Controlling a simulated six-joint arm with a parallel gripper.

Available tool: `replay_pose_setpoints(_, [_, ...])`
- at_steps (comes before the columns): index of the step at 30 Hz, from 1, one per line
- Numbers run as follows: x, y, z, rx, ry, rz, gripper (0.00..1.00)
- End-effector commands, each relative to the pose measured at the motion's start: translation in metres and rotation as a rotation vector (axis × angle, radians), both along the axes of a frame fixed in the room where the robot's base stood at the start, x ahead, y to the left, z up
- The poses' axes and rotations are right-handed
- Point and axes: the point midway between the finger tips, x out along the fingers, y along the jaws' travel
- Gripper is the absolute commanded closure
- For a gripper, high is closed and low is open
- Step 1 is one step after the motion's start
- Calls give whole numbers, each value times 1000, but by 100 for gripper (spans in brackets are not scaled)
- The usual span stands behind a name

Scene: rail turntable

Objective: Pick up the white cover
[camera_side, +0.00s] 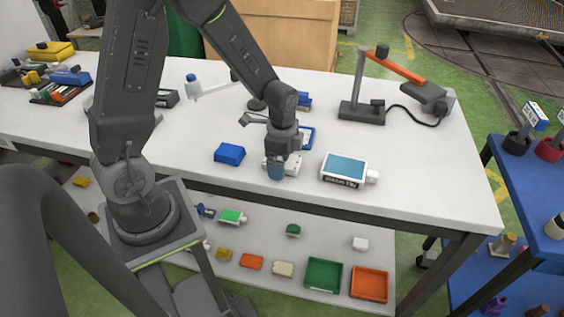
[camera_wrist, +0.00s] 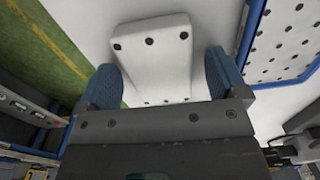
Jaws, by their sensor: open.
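The white cover (camera_wrist: 152,48) is a pale block with several dark round holes, in the upper middle of the wrist view. My gripper (camera_wrist: 161,75) is open, with one blue finger on each side of the cover's near part. Whether the fingers touch it I cannot tell. In the side view my gripper (camera_side: 277,170) points down close over the table, and the white cover (camera_side: 293,164) shows partly behind it. The rest of the cover is hidden by the gripper there.
A blue block (camera_side: 229,154) lies left of my gripper, and a white device with a screen (camera_side: 344,169) stands to the right. A blue-framed white panel (camera_wrist: 285,42) lies close to the cover. The white table (camera_side: 430,170) is clear at the right front.

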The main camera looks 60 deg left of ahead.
Motion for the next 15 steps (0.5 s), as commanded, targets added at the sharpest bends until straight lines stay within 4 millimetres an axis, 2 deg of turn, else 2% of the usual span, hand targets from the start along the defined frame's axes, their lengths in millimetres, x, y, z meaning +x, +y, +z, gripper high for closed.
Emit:
replay_pose_setpoints(4, [0,0,0,0,0,0,10])
replay_pose_setpoints(15, [0,0,1,0,0,0,46])
